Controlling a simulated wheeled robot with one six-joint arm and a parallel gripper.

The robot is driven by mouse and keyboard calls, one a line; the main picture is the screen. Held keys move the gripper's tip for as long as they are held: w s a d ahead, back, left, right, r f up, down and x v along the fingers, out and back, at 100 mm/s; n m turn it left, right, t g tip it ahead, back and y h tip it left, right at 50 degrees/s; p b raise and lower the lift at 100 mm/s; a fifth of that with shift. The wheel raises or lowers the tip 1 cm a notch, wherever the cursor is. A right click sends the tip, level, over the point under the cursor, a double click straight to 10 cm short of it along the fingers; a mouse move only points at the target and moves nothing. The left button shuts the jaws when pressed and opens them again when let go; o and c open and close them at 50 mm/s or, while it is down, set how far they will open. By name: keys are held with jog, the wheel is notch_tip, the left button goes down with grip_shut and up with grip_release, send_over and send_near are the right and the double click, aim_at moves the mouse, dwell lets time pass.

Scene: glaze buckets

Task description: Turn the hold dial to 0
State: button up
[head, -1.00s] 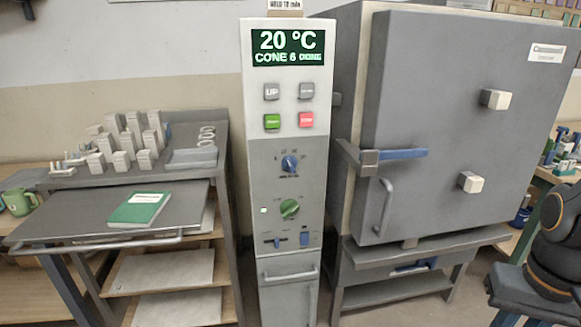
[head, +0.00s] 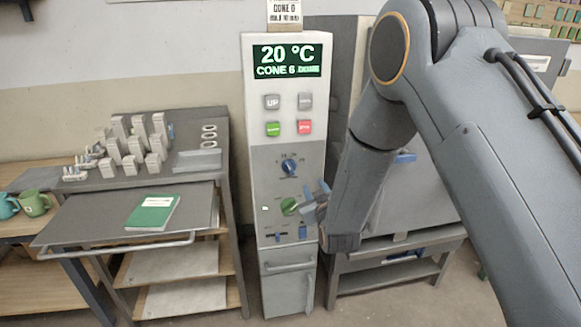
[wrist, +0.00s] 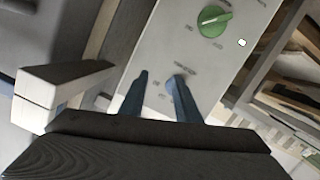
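The grey control panel (head: 263,190) carries a blue dial (head: 289,166) above a green dial (head: 288,206); their small labels are too blurred to read, so I cannot tell which is the hold dial. The green dial also shows in the wrist view (wrist: 214,20), its ridge slanted across its face. My gripper (head: 316,194) is at the panel's right side, close to the green dial, and partly overlaps it in the head view. In the wrist view my gripper (wrist: 160,88) has its two blue fingers apart with nothing between them.
Above are buttons and a display (head: 287,61) reading 20 °C, cone 6 done. A sign (head: 284,12) tops the panel. The kiln stands right, largely behind my arm. A table with a green book (head: 153,212) stands left.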

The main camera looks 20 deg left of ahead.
jog(key=n+t+y, duration=0.1)
jog(key=y, duration=0.1)
send_near(291, 170)
jog(key=shift+p+x, duration=1.45)
jog(key=shift+x, duration=2.7)
grip_shut()
